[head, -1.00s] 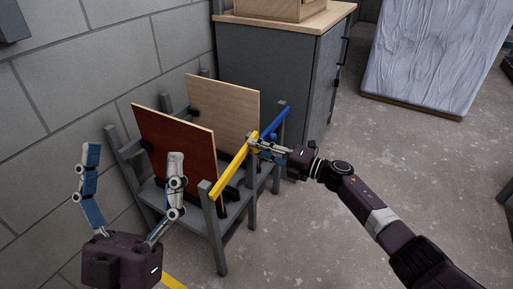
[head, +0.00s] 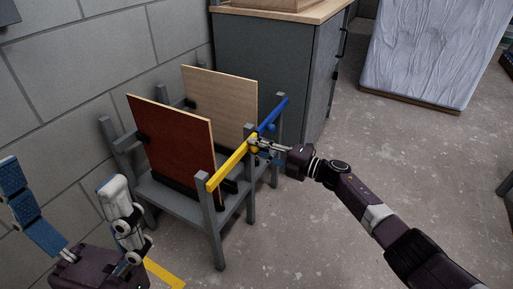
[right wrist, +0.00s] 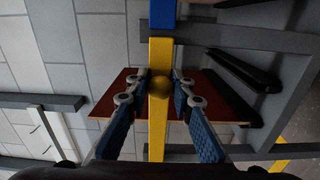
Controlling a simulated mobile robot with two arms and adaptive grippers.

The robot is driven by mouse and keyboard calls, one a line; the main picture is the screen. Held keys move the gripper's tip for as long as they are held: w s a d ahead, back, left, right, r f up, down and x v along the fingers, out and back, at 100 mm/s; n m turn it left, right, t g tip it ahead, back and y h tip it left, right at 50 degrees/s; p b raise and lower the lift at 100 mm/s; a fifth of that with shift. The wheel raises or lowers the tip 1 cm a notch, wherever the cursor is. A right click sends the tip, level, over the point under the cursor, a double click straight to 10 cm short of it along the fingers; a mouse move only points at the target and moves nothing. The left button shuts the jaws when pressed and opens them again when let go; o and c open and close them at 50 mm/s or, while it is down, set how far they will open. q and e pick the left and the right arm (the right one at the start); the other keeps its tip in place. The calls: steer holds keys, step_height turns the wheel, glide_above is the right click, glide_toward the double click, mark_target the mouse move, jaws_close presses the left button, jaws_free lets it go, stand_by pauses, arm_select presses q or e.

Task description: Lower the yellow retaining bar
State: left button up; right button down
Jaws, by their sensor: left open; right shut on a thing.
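The yellow retaining bar (head: 227,169) runs along the front of a grey rack (head: 214,235), level with the post tops. It also shows upright in the right wrist view (right wrist: 159,125), with a round yellow knob (right wrist: 159,87) on it. My right gripper (head: 257,146) is at the bar's far end, its fingers on both sides of the bar at the knob; it is shut on the bar. My left gripper (head: 62,178) is open and empty at the lower left, apart from the rack.
A dark red panel (head: 170,140) and a pale wood panel (head: 225,97) stand in the rack. A blue bar (head: 275,113) continues beyond the yellow one. A grey cabinet (head: 270,70) is behind, a block wall to the left. The floor at right is mostly clear.

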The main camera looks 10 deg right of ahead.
steer(key=shift+s+f, duration=0.1)
steer(key=shift+f, duration=0.3)
steer(key=c, duration=1.7)
jaws_free()
steer(key=shift+r, duration=0.1)
steer(key=shift+d, duration=0.1)
steer(key=v, duration=1.1)
steer(key=shift+s+d, duration=0.25)
steer(key=shift+d, duration=0.05)
